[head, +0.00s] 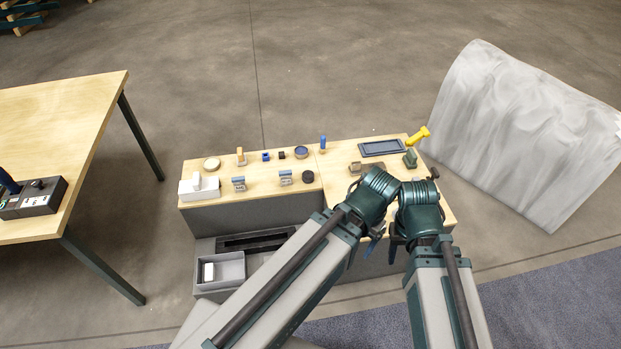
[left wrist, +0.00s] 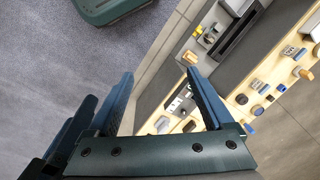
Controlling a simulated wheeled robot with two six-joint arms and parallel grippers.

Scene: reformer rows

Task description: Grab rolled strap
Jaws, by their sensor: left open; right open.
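Several small round things lie on the wooden top of the low bench (head: 240,190) in the head view: a cream disc (head: 212,164), a blue-rimmed disc (head: 301,152) and a dark disc (head: 308,176). I cannot tell which of them is the rolled strap. My left gripper (left wrist: 160,74) is open and empty in the left wrist view, above the floor beside the bench. In the head view it is mostly hidden below its wrist. My right gripper (head: 396,246) points down near the bench's front right edge, open and apart from the discs.
A blue tray (head: 382,148), a yellow tool (head: 418,136) and a white box (head: 199,188) stand on the bench. A grey bin (head: 233,268) sits on the lower step. A table (head: 60,110) is at left, a grey curved block (head: 520,130) at right. Open floor lies behind.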

